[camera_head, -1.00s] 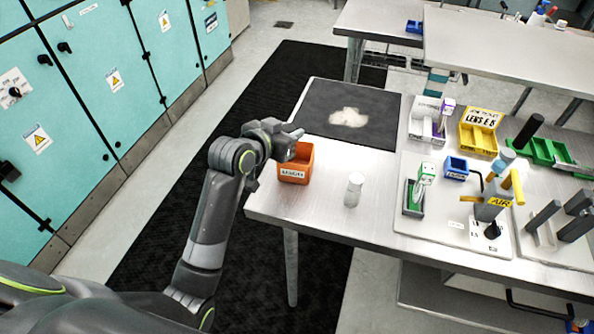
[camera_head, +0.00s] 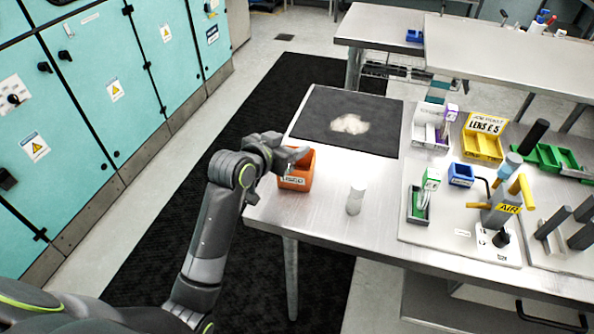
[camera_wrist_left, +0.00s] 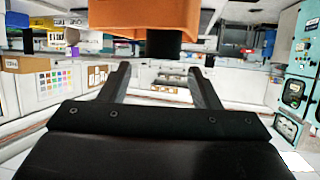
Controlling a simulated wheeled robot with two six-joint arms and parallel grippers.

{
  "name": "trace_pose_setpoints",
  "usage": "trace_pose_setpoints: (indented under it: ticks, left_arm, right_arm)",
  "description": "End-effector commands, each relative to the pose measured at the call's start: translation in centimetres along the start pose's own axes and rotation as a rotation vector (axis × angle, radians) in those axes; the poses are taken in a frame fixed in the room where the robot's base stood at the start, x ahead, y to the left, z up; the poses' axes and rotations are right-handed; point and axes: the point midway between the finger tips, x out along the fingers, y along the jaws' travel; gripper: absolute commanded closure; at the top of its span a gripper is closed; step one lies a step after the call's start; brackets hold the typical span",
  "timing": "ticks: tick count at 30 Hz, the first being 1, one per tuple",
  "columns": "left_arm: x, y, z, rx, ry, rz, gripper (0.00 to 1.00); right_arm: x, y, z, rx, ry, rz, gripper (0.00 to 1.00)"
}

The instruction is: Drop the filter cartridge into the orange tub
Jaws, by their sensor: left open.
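The orange tub (camera_head: 294,183) stands upright at the left end of the steel table. My left gripper (camera_head: 294,156) is at the tub's upper left side, its fingers partly covering the opening. In the left wrist view, which looks upside down, the tub (camera_wrist_left: 150,18) fills the top middle. A dark cylinder (camera_wrist_left: 163,46), seemingly the filter cartridge, shows past the tub's rim, between the open fingers (camera_wrist_left: 163,75) in the picture. It appears to stick out of the tub, apart from the fingers. The tub's inside is mostly hidden. My right gripper is not in view.
A pale capped jar (camera_head: 356,200) stands right of the tub. A dark mat (camera_head: 325,115) with a pale patch lies behind it. Farther right are a yellow bin (camera_head: 483,146), a blue bin (camera_head: 460,175) and a fixture board (camera_head: 450,232). The table front between tub and jar is clear.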

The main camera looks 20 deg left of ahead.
Motion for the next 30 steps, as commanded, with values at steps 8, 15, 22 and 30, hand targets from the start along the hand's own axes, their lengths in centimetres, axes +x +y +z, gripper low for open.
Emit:
trace_pose_setpoints:
  ticks: [8, 15, 22, 30]
  left_arm:
    - [-1.2, -0.1, 0.1, 0.001, 0.000, -0.001, 0.43]
    - [-5.2, -0.1, 0.1, 0.002, 0.001, -0.001, 0.43]
    - [-9.7, -0.1, 0.0, 0.004, 0.001, -0.002, 0.43]
    - [-15.1, 0.0, -0.2, 0.003, -0.002, -0.001, 0.43]
  right_arm:
    - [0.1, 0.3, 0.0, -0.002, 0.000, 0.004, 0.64]
    - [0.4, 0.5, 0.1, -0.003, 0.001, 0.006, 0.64]
    - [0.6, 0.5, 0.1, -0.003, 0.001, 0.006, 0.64]
    - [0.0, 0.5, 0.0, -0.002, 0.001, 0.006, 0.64]
